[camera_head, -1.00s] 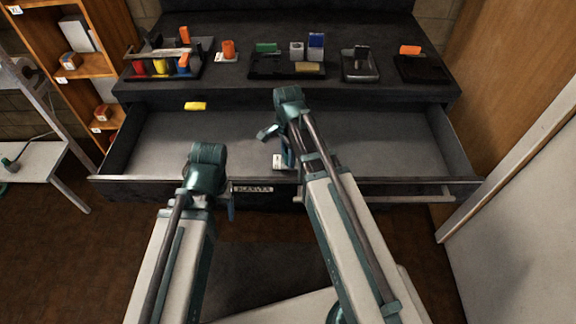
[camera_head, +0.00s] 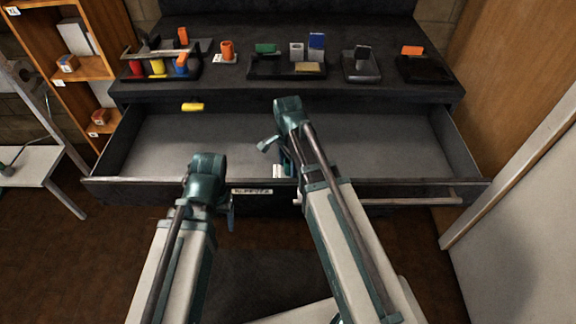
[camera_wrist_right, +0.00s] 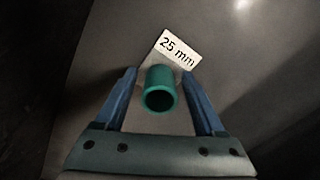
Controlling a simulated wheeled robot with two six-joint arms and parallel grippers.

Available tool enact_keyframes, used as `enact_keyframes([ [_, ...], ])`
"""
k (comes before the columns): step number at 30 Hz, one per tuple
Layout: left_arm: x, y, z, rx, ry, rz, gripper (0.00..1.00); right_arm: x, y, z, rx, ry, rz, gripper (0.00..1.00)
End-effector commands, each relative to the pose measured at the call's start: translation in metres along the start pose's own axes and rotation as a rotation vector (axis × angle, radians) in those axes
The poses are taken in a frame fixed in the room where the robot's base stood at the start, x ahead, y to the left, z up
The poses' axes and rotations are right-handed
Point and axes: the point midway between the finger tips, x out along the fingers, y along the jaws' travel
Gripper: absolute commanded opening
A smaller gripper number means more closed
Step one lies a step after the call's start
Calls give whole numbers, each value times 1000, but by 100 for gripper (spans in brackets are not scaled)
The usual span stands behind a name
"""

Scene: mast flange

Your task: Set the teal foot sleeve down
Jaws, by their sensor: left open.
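The teal foot sleeve (camera_wrist_right: 160,90) shows in the right wrist view as a short hollow tube with its round open end toward the camera. It stands on the grey drawer floor beside a white "25 mm" label (camera_wrist_right: 178,48). My right gripper (camera_wrist_right: 160,75) is open around the sleeve, with a blue finger on each side and a visible gap to both. In the head view my right gripper (camera_head: 277,158) is low inside the open drawer, and I cannot make out the sleeve there. My left gripper (camera_head: 230,212) is open and empty in front of the drawer.
The open drawer (camera_head: 380,150) is mostly bare, with a yellow piece (camera_head: 193,107) at its back left edge. Trays with coloured parts (camera_head: 290,68) stand on the dark bench top behind. A shelf (camera_head: 85,68) is at left and a pale panel (camera_head: 520,200) at right.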

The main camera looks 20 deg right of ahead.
Motion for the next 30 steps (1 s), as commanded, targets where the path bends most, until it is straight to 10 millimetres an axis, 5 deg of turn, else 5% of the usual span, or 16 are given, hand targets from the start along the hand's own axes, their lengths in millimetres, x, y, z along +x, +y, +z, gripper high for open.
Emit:
enact_keyframes([
  [14, -10, -1, 1, 0, 0, 0, 71, -10, 0, 0, 0, 0, 0, 71],
  [30, -83, -8, 5, -1, 0, 0, 71, -83, 0, 0, 0, 0, 0, 71],
])
